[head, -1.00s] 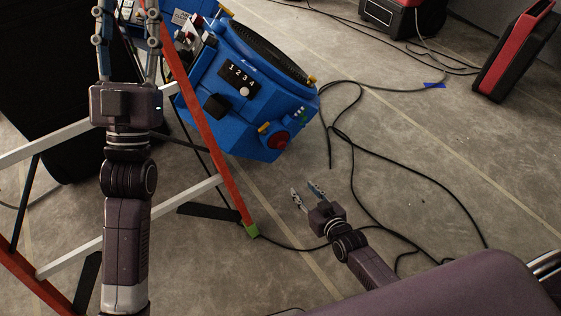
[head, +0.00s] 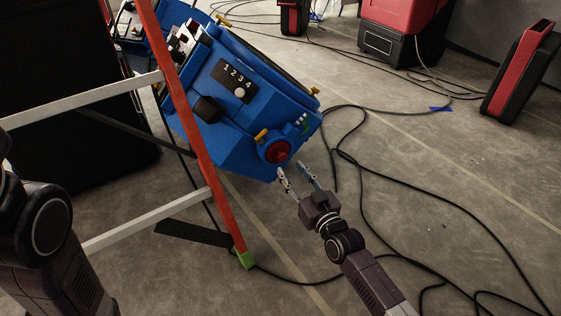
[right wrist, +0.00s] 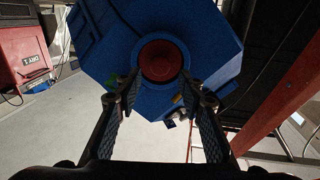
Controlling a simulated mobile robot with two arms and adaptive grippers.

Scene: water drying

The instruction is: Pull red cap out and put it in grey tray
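The red cap (head: 277,151) sits in a round blue port on the side of the blue machine (head: 225,120). In the right wrist view the red cap (right wrist: 160,61) is face-on, ahead of the fingers and centred between them. My right gripper (head: 297,175) is open and empty, just below and right of the cap in the head view. Its two fingers also show spread apart in the right wrist view (right wrist: 160,105). Only part of my left arm shows at the lower left of the head view; its gripper is out of the picture. I see no grey tray.
An orange and white ladder (head: 190,130) stands in front of the machine's left side. Black cables (head: 400,180) run over the floor at the right. Red and black cases (head: 518,70) stand at the back right.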

